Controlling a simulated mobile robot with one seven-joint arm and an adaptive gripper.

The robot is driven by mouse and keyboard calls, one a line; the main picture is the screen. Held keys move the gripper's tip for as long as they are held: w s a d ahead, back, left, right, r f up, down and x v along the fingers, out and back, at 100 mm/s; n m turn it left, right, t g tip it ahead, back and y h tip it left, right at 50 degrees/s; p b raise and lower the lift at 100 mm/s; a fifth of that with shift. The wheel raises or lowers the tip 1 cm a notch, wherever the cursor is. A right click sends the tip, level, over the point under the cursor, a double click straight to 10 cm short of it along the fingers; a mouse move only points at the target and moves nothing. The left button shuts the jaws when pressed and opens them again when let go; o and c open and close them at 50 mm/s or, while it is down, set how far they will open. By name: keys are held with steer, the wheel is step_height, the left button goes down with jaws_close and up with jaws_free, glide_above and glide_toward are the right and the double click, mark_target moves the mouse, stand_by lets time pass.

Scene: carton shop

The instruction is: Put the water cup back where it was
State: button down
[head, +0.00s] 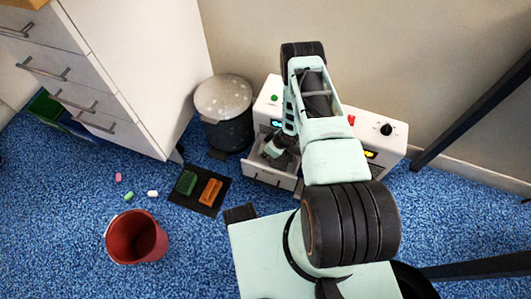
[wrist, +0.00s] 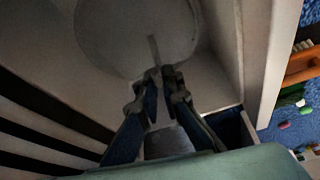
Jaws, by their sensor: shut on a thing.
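In the wrist view, a large pale round shape (wrist: 115,35), which I take to be the water cup, sits between light walls at the top. A thin grey strip (wrist: 153,48), like a handle, runs from it to the dark fingertips of my gripper (wrist: 160,78), which are close together on it. The picture is dark, and I cannot tell whether the cup rests on the floor beneath. In the head view, my gripper (head: 280,150) reaches down into the open drawer (head: 268,176) of the white machine (head: 375,130). The cup is not clearly visible there.
A grey bin with a speckled lid (head: 223,98) stands left of the machine. A black tray (head: 203,205) holds a green and an orange block. A red bucket (head: 137,238) and small colored pieces lie on blue carpet. A white cabinet (head: 135,75) stands at left.

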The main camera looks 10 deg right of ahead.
steer(key=c, duration=2.1)
jaws_free()
steer(key=shift+f, duration=0.1)
steer(key=shift+f, duration=0.15)
steer(key=p+v, duration=0.4)
steer(key=v, duration=0.7)
steer(key=shift+p, duration=0.3)
steer(key=shift+w, duration=0.2)
